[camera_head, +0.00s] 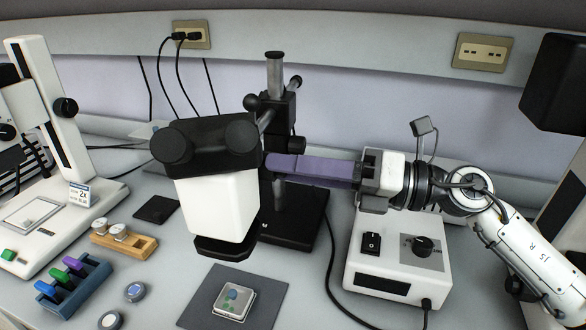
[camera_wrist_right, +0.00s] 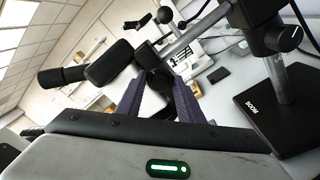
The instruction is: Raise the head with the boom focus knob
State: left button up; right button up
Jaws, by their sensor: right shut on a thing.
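The microscope head (camera_head: 216,205), white with black eyepieces (camera_head: 208,143), hangs from the boom in the head view, above the bench. Its upright post (camera_head: 275,72) rises from a black base (camera_head: 305,232); the base, marked BOOM, also shows in the wrist view (camera_wrist_right: 285,115). My right gripper (camera_head: 270,164) reaches in from the right with its purple fingers at the head's right side. In the wrist view the fingers (camera_wrist_right: 160,80) close around a dark round part, the boom focus knob (camera_wrist_right: 158,83). The fingers hide this knob in the head view. My left gripper is not in view.
A white control box (camera_head: 395,268) with a black dial stands below my right arm. A sample dish (camera_head: 234,299) lies on a dark mat (camera_head: 268,309) in front of the head. A second stand (camera_head: 55,125), a wooden holder (camera_head: 125,242) and a blue rack (camera_head: 75,287) are at left.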

jog(key=shift+f, duration=0.1)
jog(key=o, duration=1.1)
jog(key=shift+c, duration=0.2)
jog(key=shift+d, duration=0.1)
jog(key=b+v, duration=0.2)
jog(key=v, duration=0.8)
